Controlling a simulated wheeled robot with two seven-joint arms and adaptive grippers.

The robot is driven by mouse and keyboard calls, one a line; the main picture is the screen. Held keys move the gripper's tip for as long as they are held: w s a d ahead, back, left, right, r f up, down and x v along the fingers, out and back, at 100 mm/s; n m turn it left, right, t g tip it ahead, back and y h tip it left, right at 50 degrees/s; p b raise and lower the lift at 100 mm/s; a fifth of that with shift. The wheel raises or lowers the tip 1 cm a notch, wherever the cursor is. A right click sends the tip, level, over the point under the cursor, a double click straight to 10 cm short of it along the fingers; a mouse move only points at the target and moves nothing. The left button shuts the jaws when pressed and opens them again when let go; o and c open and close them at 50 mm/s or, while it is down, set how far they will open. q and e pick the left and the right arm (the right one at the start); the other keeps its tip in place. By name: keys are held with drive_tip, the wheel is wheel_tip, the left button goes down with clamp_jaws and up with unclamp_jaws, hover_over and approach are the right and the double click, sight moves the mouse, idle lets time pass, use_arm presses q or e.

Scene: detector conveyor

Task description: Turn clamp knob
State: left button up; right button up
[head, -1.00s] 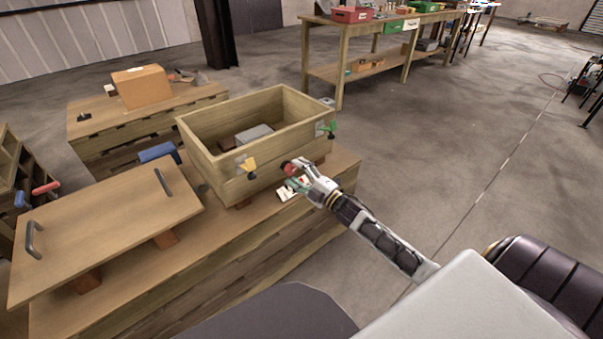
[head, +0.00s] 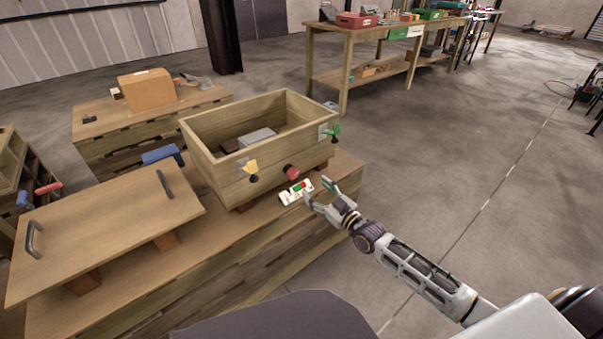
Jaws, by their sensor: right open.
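A wooden open-top box (head: 222,172) stands on a wooden bench. On its front face are a yellow clamp knob (head: 251,167) at left, a red knob (head: 291,172) low in the middle, and a green clamp knob (head: 332,132) at the right corner. My right gripper (head: 317,193) is open and empty, just to the lower right of the red knob and apart from it. A small white block with red and green marks (head: 297,192) lies on the bench beside the fingers. My left gripper is not in view.
A wooden lid panel with two dark handles (head: 110,230) lies on blocks at the left of the bench. A blue-handled tool (head: 162,154) sits behind it. Grey and brown items (head: 256,137) lie in the box. Open floor stretches to the right.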

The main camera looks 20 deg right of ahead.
drive_tip(key=shift+d+f+m, duration=0.1)
drive_tip(key=shift+f+m, duration=0.15)
drive_tip(key=shift+m, duration=0.4)
drive_tip(key=shift+f+m, duration=0.25)
drive_tip(key=shift+m, duration=0.4)
drive_tip(key=shift+w, duration=0.1)
